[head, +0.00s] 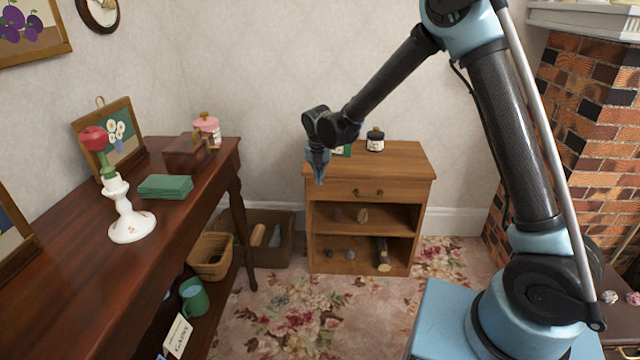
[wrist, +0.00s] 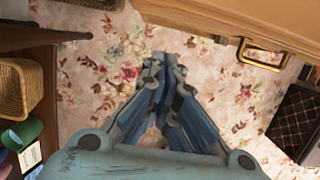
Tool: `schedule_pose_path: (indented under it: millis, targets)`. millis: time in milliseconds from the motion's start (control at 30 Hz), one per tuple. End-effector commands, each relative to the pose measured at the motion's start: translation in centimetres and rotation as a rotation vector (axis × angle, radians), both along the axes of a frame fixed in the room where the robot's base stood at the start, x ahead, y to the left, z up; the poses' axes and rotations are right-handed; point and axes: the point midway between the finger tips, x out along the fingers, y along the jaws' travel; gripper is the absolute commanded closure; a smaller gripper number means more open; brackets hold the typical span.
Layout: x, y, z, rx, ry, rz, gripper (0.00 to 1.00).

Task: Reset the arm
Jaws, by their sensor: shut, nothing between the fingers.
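My gripper (head: 319,178) hangs at the end of my raised arm, fingers pointing down, in front of the left edge of the small wooden cabinet (head: 394,188). In the wrist view my gripper (wrist: 162,62) is shut, its blue fingers meeting at the tips with nothing between them. Beneath it in that view lies the floral carpet (wrist: 100,75). The fingers appear clear of the cabinet and the table. My arm partly hides a green thing (head: 342,151) on the cabinet top.
A dark wooden table (head: 82,262) at left bears a white candlestick (head: 128,222), green books (head: 165,187), a wooden box (head: 186,153) and a pink jar (head: 207,128). A dark jar (head: 375,140) stands on the cabinet. Baskets (head: 211,256) sit below. A brick fireplace (head: 588,120) is at right.

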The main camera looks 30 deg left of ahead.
Motion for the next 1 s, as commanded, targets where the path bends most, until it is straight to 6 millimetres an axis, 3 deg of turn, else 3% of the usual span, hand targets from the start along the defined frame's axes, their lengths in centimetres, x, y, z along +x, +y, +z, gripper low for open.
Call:
schedule_pose_path:
  millis: [300, 667, 833, 1000]
  targets:
    - [-0.9, -0.5, 4.3, 0.000, 0.001, -0.001, 1.00]
    - [-1.0, -0.8, 5.3, 0.001, 0.001, -0.010, 1.00]
    - [0.7, -4.0, 7.1, 0.022, 0.013, -0.133, 1.00]
    - [3.2, -10.2, 10.3, 0.067, 0.035, -0.384, 1.00]
